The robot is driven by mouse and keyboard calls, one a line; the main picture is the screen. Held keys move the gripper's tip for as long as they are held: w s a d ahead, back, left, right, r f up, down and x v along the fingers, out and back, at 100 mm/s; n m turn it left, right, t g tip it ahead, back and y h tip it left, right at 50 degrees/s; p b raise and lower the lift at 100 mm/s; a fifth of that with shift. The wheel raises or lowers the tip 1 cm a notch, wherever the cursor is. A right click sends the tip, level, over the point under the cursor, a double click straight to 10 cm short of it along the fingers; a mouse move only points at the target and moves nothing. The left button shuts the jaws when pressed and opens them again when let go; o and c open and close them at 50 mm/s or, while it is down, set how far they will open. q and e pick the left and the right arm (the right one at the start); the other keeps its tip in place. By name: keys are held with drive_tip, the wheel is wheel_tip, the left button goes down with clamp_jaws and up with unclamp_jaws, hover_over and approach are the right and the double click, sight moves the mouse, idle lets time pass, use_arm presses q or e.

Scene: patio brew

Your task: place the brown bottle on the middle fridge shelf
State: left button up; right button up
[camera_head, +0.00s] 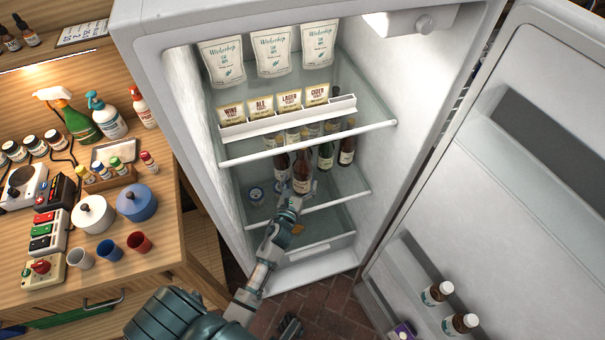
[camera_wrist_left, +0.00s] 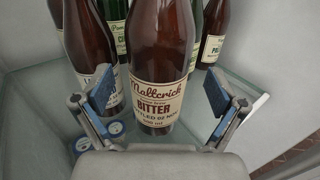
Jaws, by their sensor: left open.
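The brown bottle (camera_head: 302,172), labelled "Maltcrick Bitter", stands upright on the glass fridge shelf (camera_head: 350,193) below the shelf with the packet rack. In the left wrist view the bottle (camera_wrist_left: 160,65) stands between the two blue-padded fingers, with its label facing me. My left gripper (camera_head: 293,197) reaches into the fridge in front of the bottle. Its fingers (camera_wrist_left: 172,100) are open, with visible gaps on both sides of the bottle.
Other brown and green bottles (camera_head: 326,153) stand close behind and beside this one. Small blue-lidded tubs (camera_head: 256,195) sit at left on the same shelf. The shelf (camera_head: 380,127) above carries a white packet rack (camera_head: 290,118). The fridge door (camera_head: 500,190) stands open at right.

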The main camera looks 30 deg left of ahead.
use_arm(q)
drive_tip(key=v, duration=0.8)
drive_tip(key=shift+s, duration=0.2)
use_arm(e)
drive_tip(key=shift+s+d, duration=0.15)
drive_tip(key=shift+s, duration=0.15)
